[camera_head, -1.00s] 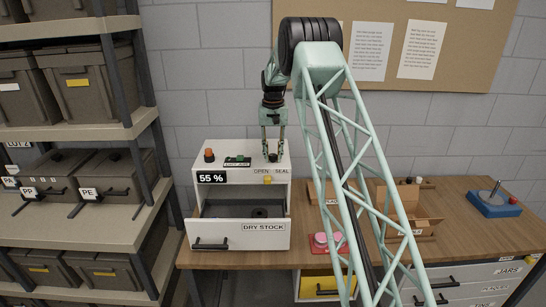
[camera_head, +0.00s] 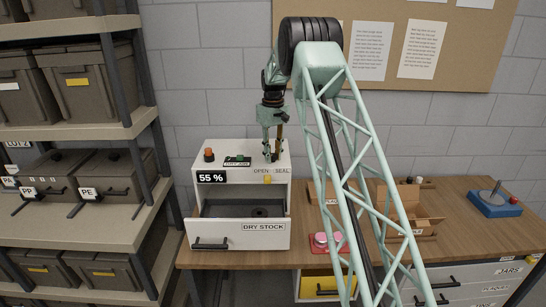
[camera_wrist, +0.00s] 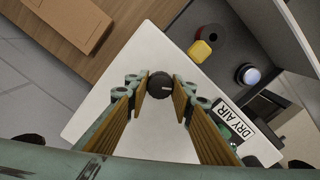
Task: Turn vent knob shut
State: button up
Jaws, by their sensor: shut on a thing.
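The vent knob (camera_wrist: 160,86) is a small dark round knob with a pale line, which points roughly right in the wrist view. It sits on top of the white cabinet (camera_head: 244,176), close to the OPEN and SEAL labels. My gripper (camera_head: 272,157) points straight down at the cabinet's right side. In the wrist view its two fingers (camera_wrist: 161,88) are shut on the knob, one on each side. In the head view the fingers mostly hide the knob. The display (camera_head: 211,177) reads 55 %.
The DRY STOCK drawer (camera_head: 236,236) stands pulled out below. An orange-red knob (camera_head: 209,155) and a green DRY AIR part (camera_head: 237,161) share the cabinet top.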

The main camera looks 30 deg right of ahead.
aim_at(273, 155)
jog(key=n, duration=0.6)
jog(key=shift+n, duration=2.5)
jog(key=o, duration=0.8)
jog(key=shift+o, duration=0.2)
jog(key=shift+r, duration=0.1)
notch_tip(273, 155, up, 12)
